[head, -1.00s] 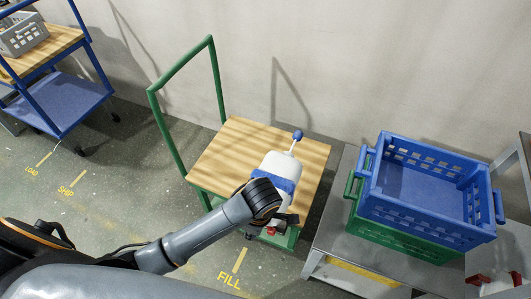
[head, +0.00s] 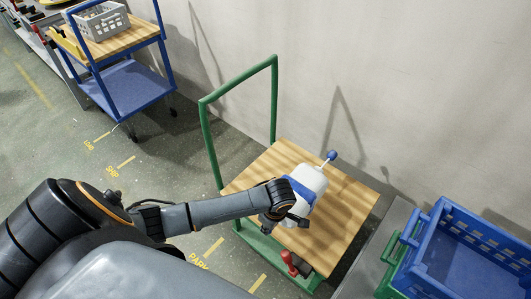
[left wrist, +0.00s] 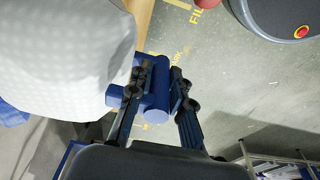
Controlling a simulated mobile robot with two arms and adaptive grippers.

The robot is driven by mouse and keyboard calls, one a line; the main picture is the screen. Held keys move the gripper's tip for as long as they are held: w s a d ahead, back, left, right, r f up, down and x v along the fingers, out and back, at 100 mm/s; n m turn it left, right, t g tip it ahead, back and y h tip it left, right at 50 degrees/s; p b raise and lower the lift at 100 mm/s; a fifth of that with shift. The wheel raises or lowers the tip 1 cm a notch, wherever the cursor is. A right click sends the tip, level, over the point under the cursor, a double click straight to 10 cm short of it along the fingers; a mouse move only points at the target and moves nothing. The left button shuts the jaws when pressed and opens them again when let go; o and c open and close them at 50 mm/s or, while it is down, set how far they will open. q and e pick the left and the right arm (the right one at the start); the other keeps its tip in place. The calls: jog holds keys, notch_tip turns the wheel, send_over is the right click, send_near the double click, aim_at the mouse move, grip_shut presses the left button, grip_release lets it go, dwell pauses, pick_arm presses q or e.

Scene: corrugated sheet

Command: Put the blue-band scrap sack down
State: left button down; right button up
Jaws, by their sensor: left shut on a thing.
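The scrap sack (head: 313,178) is white with a blue band (head: 302,190) and a blue-tipped stalk (head: 331,156). It is upright over the wooden deck (head: 345,222) of a green-framed cart; I cannot tell whether it touches the deck. In the head view my left gripper (head: 298,219) is at its near side, by the band. In the left wrist view the sack (left wrist: 70,50) fills the upper left. There my left gripper (left wrist: 157,78) is shut on a blue cylindrical grip (left wrist: 156,92) beside the sack. My right gripper is not in view.
The cart's green push frame (head: 238,86) rises at the deck's left and back. A red handle (head: 290,262) stands at its near edge. A blue crate (head: 470,250) on a green one is at right. A blue trolley (head: 130,85) with a grey basket (head: 98,20) is at upper left.

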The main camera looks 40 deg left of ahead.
pick_arm(q)
notch_tip(320, 180, down, 6)
jog(key=w+a+b, duration=0.1)
jog(key=a, duration=0.1)
jog(key=shift+a, duration=0.15)
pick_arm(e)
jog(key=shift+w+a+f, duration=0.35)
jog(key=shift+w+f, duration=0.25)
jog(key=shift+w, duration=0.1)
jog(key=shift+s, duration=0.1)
pick_arm(q)
jog(key=c, duration=1.2)
grip_release()
jog(key=shift+f, duration=0.1)
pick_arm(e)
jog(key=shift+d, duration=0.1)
pick_arm(q)
jog(key=r, duration=0.4)
jog(key=d+r+p, duration=0.1)
jog(key=r, duration=0.3)
jog(key=r+p, duration=0.1)
jog(key=r, duration=0.3)
jog(key=shift+s+d+r, duration=0.1)
jog(key=shift+s+d, duration=0.1)
jog(key=shift+d, duration=0.2)
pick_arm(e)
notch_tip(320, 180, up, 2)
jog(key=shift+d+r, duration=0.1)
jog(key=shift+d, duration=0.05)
